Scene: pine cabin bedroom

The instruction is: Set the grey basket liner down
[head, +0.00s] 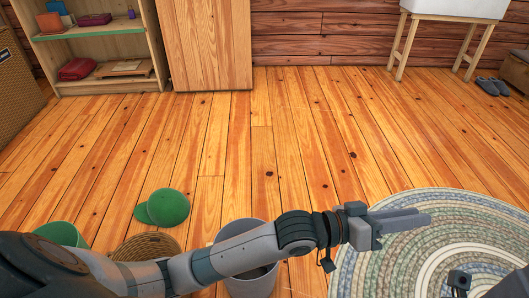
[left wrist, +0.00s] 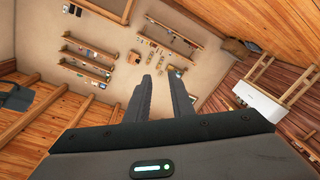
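A grey, round, open-topped thing (head: 250,284) stands on the floor at the bottom middle of the head view. It looks like the grey liner, but my left arm crosses in front and hides much of it. My left gripper (head: 426,217) is to its right, above the braided rug, and is not touching it. In the left wrist view its two fingers (left wrist: 162,78) are apart with nothing between them. A dark piece at the bottom right edge of the head view may belong to my right arm; the right gripper's fingers cannot be made out.
A wicker basket (head: 150,244), a green container (head: 62,235) and a green cap (head: 165,208) are on the floor at left. A round braided rug (head: 385,262) covers the right front. Shelves (head: 95,38) and a white basin stand (head: 455,12) are at the back. The middle floor is clear.

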